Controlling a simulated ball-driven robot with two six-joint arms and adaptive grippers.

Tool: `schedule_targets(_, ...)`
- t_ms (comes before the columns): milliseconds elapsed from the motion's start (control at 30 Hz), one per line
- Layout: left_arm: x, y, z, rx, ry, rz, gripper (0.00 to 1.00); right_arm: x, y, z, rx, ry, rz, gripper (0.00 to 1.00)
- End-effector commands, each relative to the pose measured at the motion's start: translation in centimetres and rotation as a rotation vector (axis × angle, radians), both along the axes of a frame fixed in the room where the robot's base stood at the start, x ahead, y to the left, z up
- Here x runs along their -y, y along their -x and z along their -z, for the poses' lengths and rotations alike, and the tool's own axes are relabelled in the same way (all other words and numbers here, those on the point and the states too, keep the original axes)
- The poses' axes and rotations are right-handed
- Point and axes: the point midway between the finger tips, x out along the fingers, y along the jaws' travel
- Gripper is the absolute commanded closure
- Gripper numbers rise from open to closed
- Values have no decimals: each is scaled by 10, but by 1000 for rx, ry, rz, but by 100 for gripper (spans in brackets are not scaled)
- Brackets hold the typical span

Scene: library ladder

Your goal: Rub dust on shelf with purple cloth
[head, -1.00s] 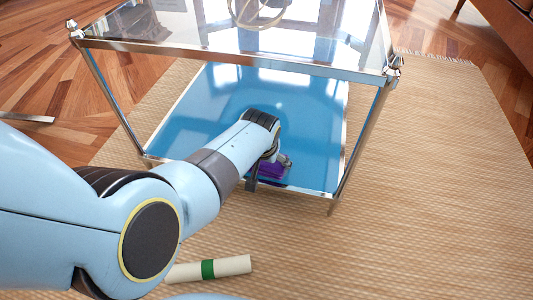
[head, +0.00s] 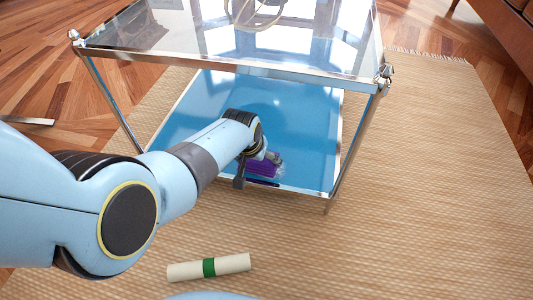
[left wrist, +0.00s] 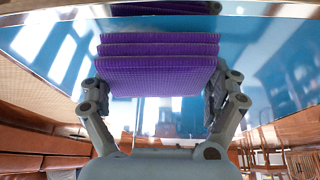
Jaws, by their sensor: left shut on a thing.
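The purple cloth (head: 262,169) is held at the front part of the blue lower shelf (head: 300,140) of a metal-framed table. In the left wrist view the cloth (left wrist: 155,62) looks like a folded, ribbed stack between my fingers. My left gripper (head: 266,160) is shut on it; the left wrist view shows a finger on each side (left wrist: 157,95). I cannot tell whether the cloth touches the shelf. No dust can be made out on the shelf. My right gripper is not in view.
A clear glass top (head: 190,45) with a metal rim lies above the shelf, over my left arm's reach. A metal leg (head: 352,150) stands at the right. A cream roll with a green band (head: 209,267) lies on the woven rug (head: 420,200). Rug space at right is clear.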

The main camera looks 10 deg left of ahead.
Motion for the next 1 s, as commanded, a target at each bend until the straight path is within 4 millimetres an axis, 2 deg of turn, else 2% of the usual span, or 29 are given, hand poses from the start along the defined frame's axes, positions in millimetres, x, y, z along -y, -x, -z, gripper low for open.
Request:
schedule_targets(267,-13,-1,0,0,-2,0,60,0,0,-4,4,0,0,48)
schedule_targets(600,-44,-2,2,2,-3,0,60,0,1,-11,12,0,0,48)
schedule_targets(833,-48,-4,4,1,-1,1,60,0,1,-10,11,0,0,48)
schedule_targets(1000,-48,-13,7,-1,-1,1,60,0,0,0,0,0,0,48)
